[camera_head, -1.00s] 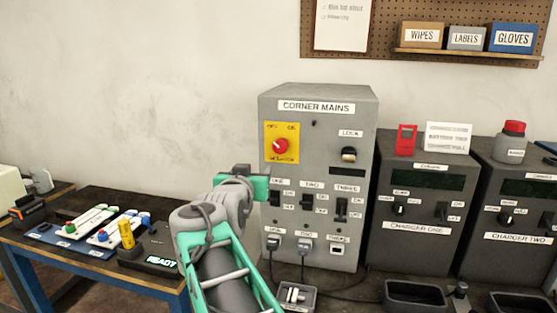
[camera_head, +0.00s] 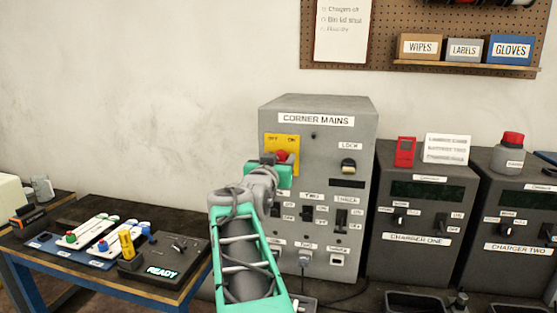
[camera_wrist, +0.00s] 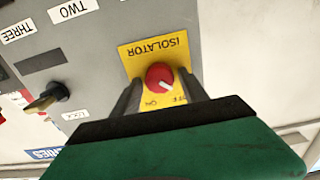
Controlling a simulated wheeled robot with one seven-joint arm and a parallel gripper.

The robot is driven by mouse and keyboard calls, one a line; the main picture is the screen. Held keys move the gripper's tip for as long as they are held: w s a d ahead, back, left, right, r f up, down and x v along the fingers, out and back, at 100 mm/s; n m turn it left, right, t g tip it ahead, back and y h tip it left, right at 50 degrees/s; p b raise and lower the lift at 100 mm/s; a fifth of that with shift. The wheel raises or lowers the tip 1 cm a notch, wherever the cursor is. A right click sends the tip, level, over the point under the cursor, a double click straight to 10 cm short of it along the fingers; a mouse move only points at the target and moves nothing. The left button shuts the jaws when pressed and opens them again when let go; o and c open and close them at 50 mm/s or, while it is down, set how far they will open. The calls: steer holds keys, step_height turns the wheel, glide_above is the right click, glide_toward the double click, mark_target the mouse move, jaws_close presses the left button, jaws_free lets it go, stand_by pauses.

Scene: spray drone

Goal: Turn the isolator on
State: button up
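The isolator is a red round knob (camera_head: 281,156) on a yellow plate (camera_head: 271,143) at the upper left of the grey corner mains cabinet (camera_head: 322,105). In the wrist view the knob (camera_wrist: 159,77) shows upside down, its white mark pointing lower right toward the OFF word. My gripper (camera_wrist: 158,80) is open, with one dark finger on each side of the knob and yellow plate visible between fingers and knob. In the head view my gripper (camera_head: 272,161) covers the lower part of the plate. I cannot tell how deep the fingertips reach around the knob.
A lock key switch (camera_head: 348,166) sits right of the isolator. Rocker switches (camera_head: 308,213) are below, partly behind my arm. Charger one (camera_head: 419,239) and charger two stand to the right. A low bench (camera_head: 110,278) with small devices is at left.

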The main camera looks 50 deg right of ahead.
jaws_close()
stand_by(0.3)
steer(key=shift+f+m+b, duration=0.2)
steer(key=shift+m+b, duration=0.1)
steer(key=shift+b, duration=0.45)
steer(key=m+b, duration=0.8)
steer(key=b, duration=0.2)
steer(key=m+b, duration=0.9)
steer(key=b, duration=0.1)
steer(key=shift+s+d+f, duration=0.1)
steer(key=shift+s, duration=0.1)
steer(key=shift+m, duration=0.3)
